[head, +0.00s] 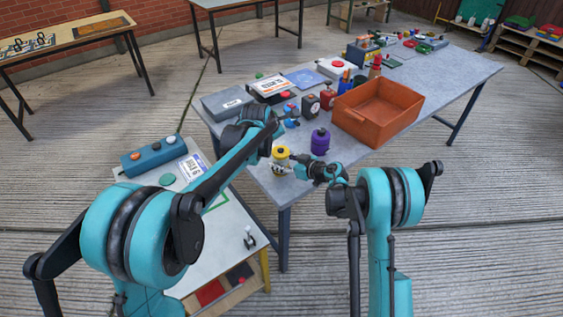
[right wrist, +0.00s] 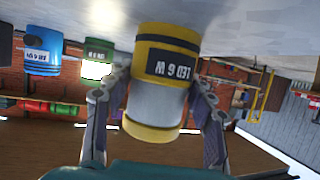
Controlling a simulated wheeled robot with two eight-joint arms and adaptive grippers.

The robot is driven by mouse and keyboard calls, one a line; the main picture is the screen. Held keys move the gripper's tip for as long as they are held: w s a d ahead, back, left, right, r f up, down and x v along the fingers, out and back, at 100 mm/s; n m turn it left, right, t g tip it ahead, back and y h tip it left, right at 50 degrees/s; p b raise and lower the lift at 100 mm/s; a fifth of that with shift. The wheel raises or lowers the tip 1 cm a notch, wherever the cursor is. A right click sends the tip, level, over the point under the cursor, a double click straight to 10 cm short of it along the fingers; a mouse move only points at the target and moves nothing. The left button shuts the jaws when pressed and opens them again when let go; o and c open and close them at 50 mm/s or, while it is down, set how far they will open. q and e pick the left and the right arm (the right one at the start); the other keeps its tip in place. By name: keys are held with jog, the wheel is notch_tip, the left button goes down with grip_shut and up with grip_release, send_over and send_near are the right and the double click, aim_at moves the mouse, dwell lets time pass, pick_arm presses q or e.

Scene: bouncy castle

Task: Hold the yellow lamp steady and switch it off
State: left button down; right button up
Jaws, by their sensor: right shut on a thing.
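The yellow lamp (head: 281,153) stands upright at the near left corner of the grey table. In the right wrist view, which is upside down, the lamp (right wrist: 165,100) has a yellow cap and base, a pale grey middle and a dark "LED 6 W" label. I cannot tell whether it is lit. My right gripper (head: 293,170) comes from the right, and its two fingers (right wrist: 163,100) are shut on the lamp's sides. My left arm reaches over the table behind the lamp; its wrist (head: 256,128) shows, but its fingers are too hidden to judge. No switch is clearly visible.
A purple lamp-like can (head: 320,141) stands close right of the yellow lamp. An orange crate (head: 420,105) is further right. Small devices and a grey box (head: 227,103) crowd the back. A lower side table (head: 225,238) is at left. A green lamp (right wrist: 97,60) glows in the wrist view.

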jog(key=o, duration=1.6)
jog(key=shift+c, duration=0.2)
